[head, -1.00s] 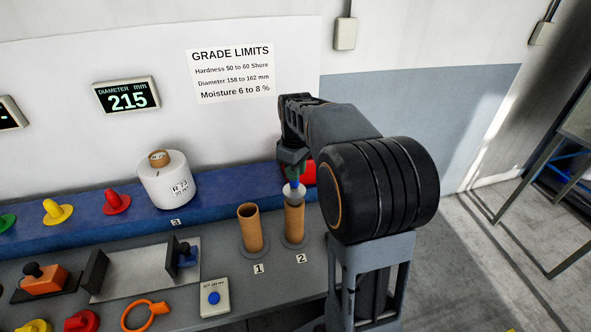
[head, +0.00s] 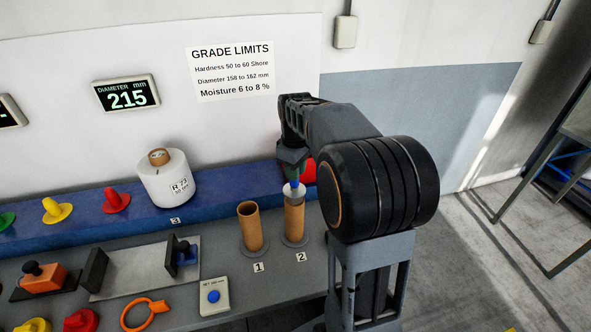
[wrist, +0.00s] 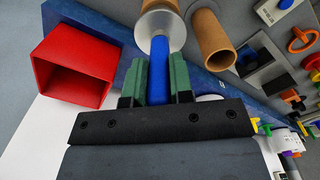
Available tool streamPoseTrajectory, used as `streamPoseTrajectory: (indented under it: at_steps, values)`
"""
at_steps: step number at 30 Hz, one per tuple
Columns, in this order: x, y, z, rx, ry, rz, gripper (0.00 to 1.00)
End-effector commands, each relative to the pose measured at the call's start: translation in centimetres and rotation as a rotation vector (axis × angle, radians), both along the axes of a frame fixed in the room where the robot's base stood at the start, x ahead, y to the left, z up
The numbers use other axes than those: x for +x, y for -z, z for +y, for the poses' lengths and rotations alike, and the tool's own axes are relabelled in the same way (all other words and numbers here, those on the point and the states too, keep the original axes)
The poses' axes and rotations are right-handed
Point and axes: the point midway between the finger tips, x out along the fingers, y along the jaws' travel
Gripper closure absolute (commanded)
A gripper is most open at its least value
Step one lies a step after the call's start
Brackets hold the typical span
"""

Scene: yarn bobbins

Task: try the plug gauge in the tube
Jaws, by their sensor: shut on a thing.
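The plug gauge has a blue handle (wrist: 161,70) and a pale metal collar (head: 294,190). My gripper (wrist: 160,80) is shut on the blue handle, with a green finger on each side. The gauge stands upright at the mouth of the brown cardboard tube (head: 294,221) on the stand marked 2. Its wide collar covers the tube's mouth in the wrist view (wrist: 159,24), so how deep the lower end sits is hidden. A second open brown tube (head: 250,228) stands on the stand marked 1, just left.
A red open box (wrist: 75,66) is close beside my gripper, on the blue shelf (head: 130,218). A white yarn bobbin (head: 166,184) stands further left on it. An orange ring (head: 146,313) and a blue-button box (head: 214,297) lie at the front.

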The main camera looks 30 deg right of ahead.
Motion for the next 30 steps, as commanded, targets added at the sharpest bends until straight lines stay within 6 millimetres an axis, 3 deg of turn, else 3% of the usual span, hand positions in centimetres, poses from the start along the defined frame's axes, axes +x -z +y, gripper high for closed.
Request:
streamPoseTrajectory:
  at_steps: [30]
  values:
    - [0.0,-3.7,0.0,0.0,0.0,0.0,1.0]
